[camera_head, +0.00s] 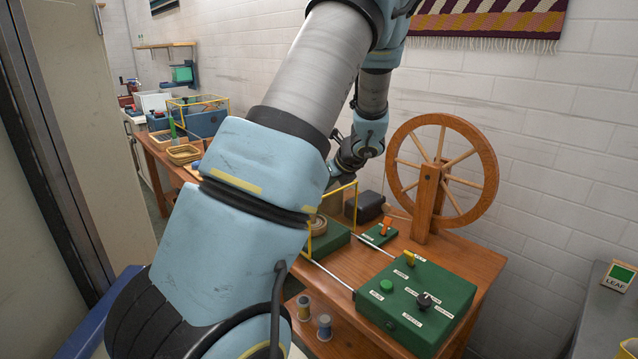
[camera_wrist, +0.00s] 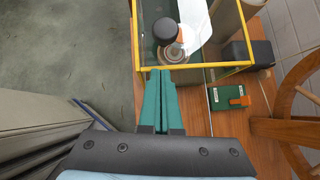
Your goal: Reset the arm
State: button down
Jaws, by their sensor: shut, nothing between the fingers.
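My arm fills the middle of the head view, and its far end is bent over the table behind the yellow-edged frame. The fingers are hidden there by my own arm links. In the wrist view, my gripper (camera_wrist: 160,85) shows as two green fingers pressed together, with nothing between them. The fingertips lie in front of the near yellow edge of a clear-sided case (camera_wrist: 210,66). I cannot tell whether they touch it. Inside the case is a black knob (camera_wrist: 165,31) above a round metal part, with a white piece beside it.
A wooden spinning wheel (camera_head: 487,165) stands on the wooden table (camera_head: 470,258). In front is a green control box (camera_head: 415,300) with knobs; a small green switch box (camera_head: 379,235) sits behind it. Spools (camera_head: 324,327) stand on the lower shelf. Grey floor (camera_wrist: 60,60) is clear at left.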

jog(key=b+v, duration=0.1)
jog(key=v, duration=0.8)
jog(key=s+a+f+n+g+h, duration=0.2)
jog(key=s+a+n, duration=0.3)
jog(key=s+n, duration=0.5)
jog(key=s+a+f+n+g+h, duration=0.2)
jog(key=s+a+n, duration=0.3)
jog(key=s+n, duration=0.6)
jog(key=n+g+h, duration=0.1)
jog(key=n, duration=0.6)
jog(key=shift+s+a+f, duration=0.2)
jog(key=shift+s+f, duration=0.1)
jog(key=shift+f, duration=0.1)
jog(key=shift+w, duration=0.1)
